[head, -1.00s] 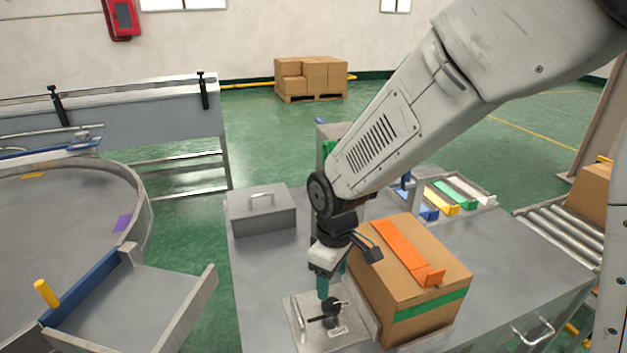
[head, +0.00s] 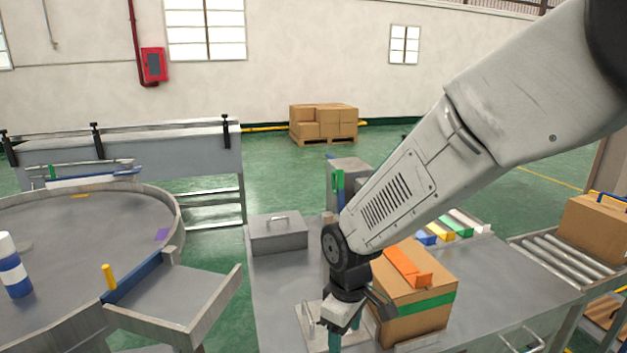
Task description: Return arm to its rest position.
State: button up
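My gripper (head: 338,330) points down over the grey plate with a handle (head: 309,322) on the metal table. Its teal fingertips run to the bottom of the head view, and my wrist and the frame edge hide what lies between them. I cannot tell whether it is open or shut. My arm reaches in from the upper right, bent low over the table. A cardboard box (head: 425,312) with a green band and an orange piece on top stands just right of my gripper.
A grey lidded box (head: 278,236) stands at the table's back left. Coloured strips (head: 455,227) lie behind the cardboard box. A round table (head: 90,235) with a side tray (head: 180,298) is at left. A roller conveyor (head: 565,262) with a carton (head: 598,228) is at right.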

jog(key=s+d+r+m+t, duration=0.1)
jog(key=s+d+r+m, duration=1)
jog(key=s+d+r, duration=0.6)
jog(key=s+d, duration=0.3)
jog(key=shift+d+r, duration=0.2)
jog(key=shift+r, duration=0.05)
